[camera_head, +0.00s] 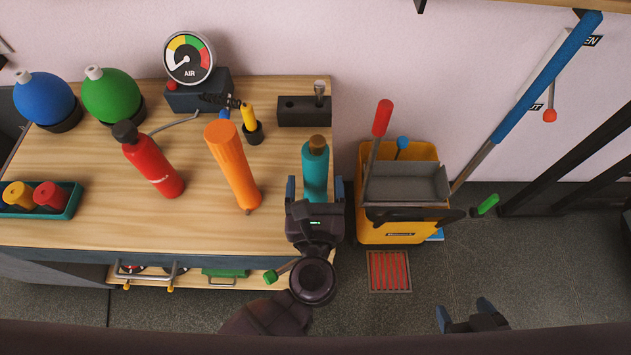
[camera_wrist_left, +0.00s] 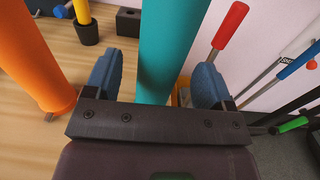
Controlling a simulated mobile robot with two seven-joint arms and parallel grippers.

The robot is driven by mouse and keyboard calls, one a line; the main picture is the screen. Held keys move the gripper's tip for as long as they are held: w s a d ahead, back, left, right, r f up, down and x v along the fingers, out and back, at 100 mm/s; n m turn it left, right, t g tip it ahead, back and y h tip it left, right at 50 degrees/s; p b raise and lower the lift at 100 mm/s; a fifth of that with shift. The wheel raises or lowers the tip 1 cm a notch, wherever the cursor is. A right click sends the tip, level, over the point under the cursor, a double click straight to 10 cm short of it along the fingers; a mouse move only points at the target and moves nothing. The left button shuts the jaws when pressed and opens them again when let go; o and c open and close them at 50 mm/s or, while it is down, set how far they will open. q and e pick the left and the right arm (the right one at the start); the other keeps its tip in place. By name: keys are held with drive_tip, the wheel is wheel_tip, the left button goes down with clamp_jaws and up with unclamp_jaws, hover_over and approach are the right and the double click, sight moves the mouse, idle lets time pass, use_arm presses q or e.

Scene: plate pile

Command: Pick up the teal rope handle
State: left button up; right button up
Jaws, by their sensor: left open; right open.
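The teal rope handle (camera_head: 315,168) is a teal cylinder with a brown top, standing near the right edge of the wooden bench. It also shows in the left wrist view (camera_wrist_left: 168,45), running up between the blue finger pads. My left gripper (camera_head: 315,185) is open, with one finger on each side of the teal handle. In the wrist view a gap shows on the left side; contact on the right is hard to tell. The handle's lower part is hidden by my gripper. My right gripper (camera_head: 464,312) is open and empty, low over the floor at the right.
An orange cylinder (camera_head: 232,165) leans left of the teal handle, with a red bottle (camera_head: 150,162) beyond. A black block (camera_head: 300,112) sits behind. A yellow mop bucket (camera_head: 392,232) with a red-handled tool (camera_head: 382,118) stands right of the bench.

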use_arm(q)
drive_tip(key=shift+w, duration=1.35)
drive_tip(key=c, duration=1.2)
